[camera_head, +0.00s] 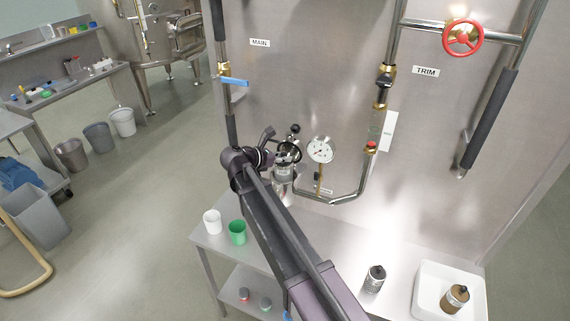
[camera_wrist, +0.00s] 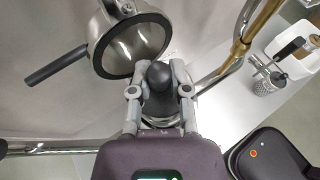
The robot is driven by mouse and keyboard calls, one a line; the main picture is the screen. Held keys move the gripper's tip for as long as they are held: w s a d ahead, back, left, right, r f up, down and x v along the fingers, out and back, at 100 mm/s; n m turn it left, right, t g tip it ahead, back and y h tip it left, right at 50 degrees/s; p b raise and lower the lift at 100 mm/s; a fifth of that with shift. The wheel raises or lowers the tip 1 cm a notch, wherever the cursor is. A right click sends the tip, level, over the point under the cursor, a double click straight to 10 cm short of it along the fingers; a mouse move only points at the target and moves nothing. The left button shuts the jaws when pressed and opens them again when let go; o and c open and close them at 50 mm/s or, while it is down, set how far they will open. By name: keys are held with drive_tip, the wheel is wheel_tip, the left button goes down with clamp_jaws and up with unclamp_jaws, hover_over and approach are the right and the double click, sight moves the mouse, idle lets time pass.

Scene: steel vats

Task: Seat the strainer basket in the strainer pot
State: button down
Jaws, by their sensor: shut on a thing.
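My gripper (camera_head: 285,159) is at the wall piping, left of the pressure gauge. In the wrist view its two fingers (camera_wrist: 160,92) are shut on a dark tapered knob (camera_wrist: 158,76), which looks like the top of a strainer basket. Its body is hidden below the fingers and wrist. The steel strainer pot (camera_head: 282,188) shows just below the gripper; I cannot tell how deep the held piece sits in it. A round steel lid with a black ring (camera_wrist: 94,58) stands open behind the fingers, with a black lever at its left.
Another mesh basket with a black knob (camera_head: 375,280) stands on the bench, and a brown one (camera_head: 455,298) is in the white tray (camera_head: 424,290). White (camera_head: 212,222) and green (camera_head: 237,232) cups stand at left. The gauge (camera_head: 321,149) and pipe are close at right.

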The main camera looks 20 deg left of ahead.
drive_tip(key=shift+f+b, duration=0.7)
drive_tip(key=shift+f, duration=0.2)
drive_tip(key=c, duration=0.6)
unclamp_jaws()
drive_tip(key=shift+r, duration=0.2)
drive_tip(key=shift+r+p, duration=0.65)
drive_tip(key=shift+p, duration=0.2)
drive_tip(key=p+v, duration=0.4)
drive_tip(key=v, duration=0.8)
drive_tip(key=shift+f, duration=0.2)
